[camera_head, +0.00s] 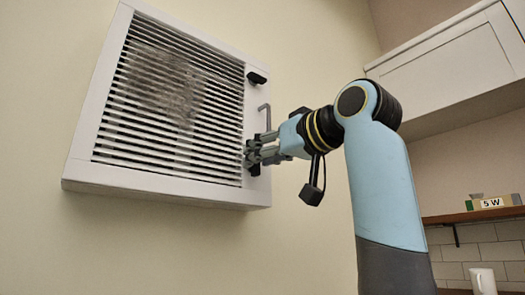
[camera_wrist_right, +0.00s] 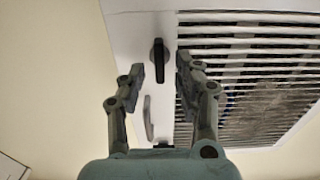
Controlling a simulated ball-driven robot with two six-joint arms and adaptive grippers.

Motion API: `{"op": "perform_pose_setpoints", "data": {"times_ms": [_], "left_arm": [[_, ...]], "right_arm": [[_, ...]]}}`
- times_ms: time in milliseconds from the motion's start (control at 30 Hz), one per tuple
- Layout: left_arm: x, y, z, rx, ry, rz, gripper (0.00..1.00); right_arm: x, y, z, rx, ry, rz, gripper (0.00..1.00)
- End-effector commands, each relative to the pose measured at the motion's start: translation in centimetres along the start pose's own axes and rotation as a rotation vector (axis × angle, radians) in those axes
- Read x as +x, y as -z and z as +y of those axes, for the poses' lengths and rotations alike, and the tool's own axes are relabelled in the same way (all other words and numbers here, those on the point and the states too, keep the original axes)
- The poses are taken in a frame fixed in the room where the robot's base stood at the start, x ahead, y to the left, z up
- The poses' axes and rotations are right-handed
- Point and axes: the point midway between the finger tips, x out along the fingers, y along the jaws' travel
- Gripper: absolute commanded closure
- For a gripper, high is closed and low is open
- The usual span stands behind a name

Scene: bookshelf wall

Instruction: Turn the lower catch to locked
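A white vent cover (camera_head: 110,178) with dark slats hangs on the wall. The lower catch (camera_head: 254,170) is a black knob on its right margin, mostly hidden by my right gripper in the head view. In the right wrist view, turned about upside down, this catch (camera_wrist_right: 159,62) is a black bar pointing along the cover's margin. My right gripper (camera_head: 254,150) is at the catch; its open fingers (camera_wrist_right: 160,71) stand either side of it with small gaps. The upper catch (camera_head: 257,78) lies roughly crosswise near the top right corner. My left gripper is out of view.
A grey bent handle (camera_head: 265,114) sits between the two catches, close to my right gripper. A grey-brown dust patch (camera_head: 162,85) covers part of the slats. A white cabinet (camera_head: 450,70) and a wooden shelf (camera_head: 475,214) with a small box are at the right.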

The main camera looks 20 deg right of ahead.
Motion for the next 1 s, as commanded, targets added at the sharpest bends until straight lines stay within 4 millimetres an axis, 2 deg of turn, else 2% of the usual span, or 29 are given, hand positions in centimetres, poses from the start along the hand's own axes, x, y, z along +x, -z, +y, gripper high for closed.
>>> {"op": "perform_pose_setpoints", "data": {"times_ms": [233, 400, 500, 1000], "left_arm": [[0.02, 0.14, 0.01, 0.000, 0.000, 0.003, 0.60], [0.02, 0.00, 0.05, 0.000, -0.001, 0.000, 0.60], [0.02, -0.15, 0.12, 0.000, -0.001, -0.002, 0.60], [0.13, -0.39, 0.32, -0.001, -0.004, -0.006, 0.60]], "right_arm": [[0.06, -0.03, -0.01, 0.000, 0.000, 0.001, 0.69], [0.04, -0.01, -0.01, 0.000, 0.000, 0.001, 0.91], [0.03, 0.00, -0.01, 0.000, 0.000, 0.001, 1.00], [0.01, 0.02, -0.10, -0.062, 0.000, 0.002, 1.00]]}}
